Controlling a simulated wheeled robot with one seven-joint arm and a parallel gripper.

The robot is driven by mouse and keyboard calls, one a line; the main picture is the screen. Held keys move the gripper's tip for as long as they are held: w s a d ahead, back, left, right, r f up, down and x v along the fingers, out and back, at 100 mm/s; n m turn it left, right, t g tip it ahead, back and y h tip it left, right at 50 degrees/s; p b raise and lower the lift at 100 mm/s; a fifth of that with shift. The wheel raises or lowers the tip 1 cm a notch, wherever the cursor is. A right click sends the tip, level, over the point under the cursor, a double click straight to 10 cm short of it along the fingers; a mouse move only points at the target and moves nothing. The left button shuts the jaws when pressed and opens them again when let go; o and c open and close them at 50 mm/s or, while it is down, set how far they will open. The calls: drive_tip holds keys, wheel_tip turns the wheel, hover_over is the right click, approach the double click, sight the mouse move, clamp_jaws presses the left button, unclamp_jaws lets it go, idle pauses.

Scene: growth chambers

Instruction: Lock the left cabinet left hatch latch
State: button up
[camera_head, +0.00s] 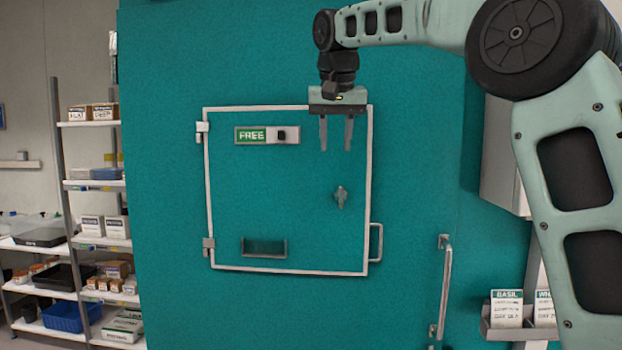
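The left hatch (290,220) is a square panel with a pale frame in the teal cabinet (410,190), and it looks shut. Its latch (340,196) is a small grey metal turn-piece at the hatch's right side, seemingly upright. A green sign reading FREE (252,135) with a dark slider piece (287,134) beside it is on the upper left of the hatch. My gripper (336,148) points down in front of the hatch's upper right, above the latch and apart from it. Its two fingers are spread with nothing between them.
A hatch handle (376,242) is at the hatch's right edge, and a small recessed holder (264,247) is low on it. A long vertical door handle (442,285) is lower right. Shelves with boxes (92,225) stand left. A seed-packet rack (508,315) is at lower right.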

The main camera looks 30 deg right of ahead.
wheel_tip(320, 180, up, 3)
drive_tip(key=w+d+m, duration=0.1)
drive_tip(key=d, duration=0.1)
drive_tip(key=p, duration=0.2)
approach(341, 190)
drive_tip(key=shift+h, duration=0.3)
drive_tip(key=x, duration=1)
drive_tip(key=shift+w+f, duration=0.15)
drive_tip(key=shift+w, duration=0.3)
clamp_jaws()
